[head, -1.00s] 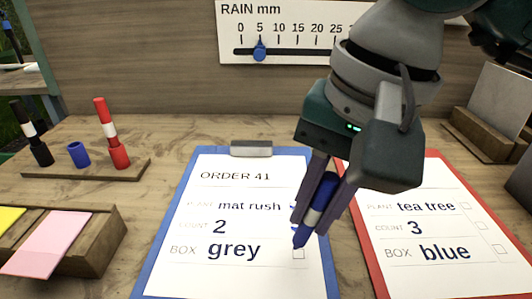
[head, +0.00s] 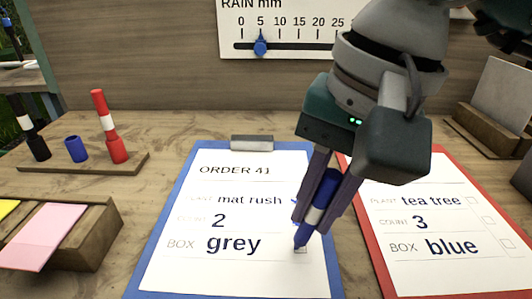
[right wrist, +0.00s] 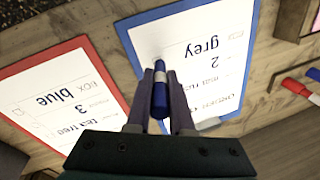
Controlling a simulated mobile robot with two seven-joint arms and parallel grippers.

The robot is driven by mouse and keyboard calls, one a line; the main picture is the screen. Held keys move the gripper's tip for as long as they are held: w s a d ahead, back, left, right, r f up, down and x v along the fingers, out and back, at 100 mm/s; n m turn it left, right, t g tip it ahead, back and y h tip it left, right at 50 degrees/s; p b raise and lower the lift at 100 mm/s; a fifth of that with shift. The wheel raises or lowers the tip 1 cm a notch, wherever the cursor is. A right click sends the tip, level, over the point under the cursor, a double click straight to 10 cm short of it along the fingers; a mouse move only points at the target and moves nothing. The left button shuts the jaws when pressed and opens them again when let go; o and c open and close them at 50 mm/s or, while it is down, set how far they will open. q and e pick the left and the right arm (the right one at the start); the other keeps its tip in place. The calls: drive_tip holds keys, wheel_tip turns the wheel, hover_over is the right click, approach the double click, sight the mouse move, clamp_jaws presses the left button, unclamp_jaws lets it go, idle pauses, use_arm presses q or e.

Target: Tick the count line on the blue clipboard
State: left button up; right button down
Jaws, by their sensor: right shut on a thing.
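The blue clipboard (head: 158,243) lies on the bench with a white sheet: ORDER 41, plant mat rush, count 2, box grey. My right gripper (head: 315,205) is shut on a blue marker (head: 328,187) with a white band, tilted with its tip down. The tip is over the small square at the end of the box line; I cannot tell whether it touches the paper. Small blue marks show beside the fingers near the plant and count lines, but the fingers mostly hide those squares. The marker also shows in the right wrist view (right wrist: 160,95). My left gripper is out of view.
A red clipboard (head: 376,262) lies to the right, its sheet reading tea tree, 3, blue. A wooden stand (head: 100,165) at left holds a black marker (head: 37,146), a red marker (head: 108,128) and a blue cap (head: 76,149). Sticky notes (head: 42,238) lie at front left.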

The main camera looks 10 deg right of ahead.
drive_tip(key=shift+f+b, duration=0.1)
drive_tip(key=shift+b, duration=0.2)
idle(0.4)
drive_tip(key=shift+s+d, duration=0.15)
drive_tip(key=shift+s, duration=0.15)
idle(0.4)
drive_tip(key=shift+b, duration=0.5)
drive_tip(key=shift+w+d, duration=0.1)
idle(0.4)
drive_tip(key=shift+w+d+b, duration=0.25)
drive_tip(key=shift+b, duration=0.1)
drive_tip(key=shift+w+d, duration=0.1)
drive_tip(key=shift+d, duration=0.05)
drive_tip(key=shift+b, duration=0.4)
idle(0.5)
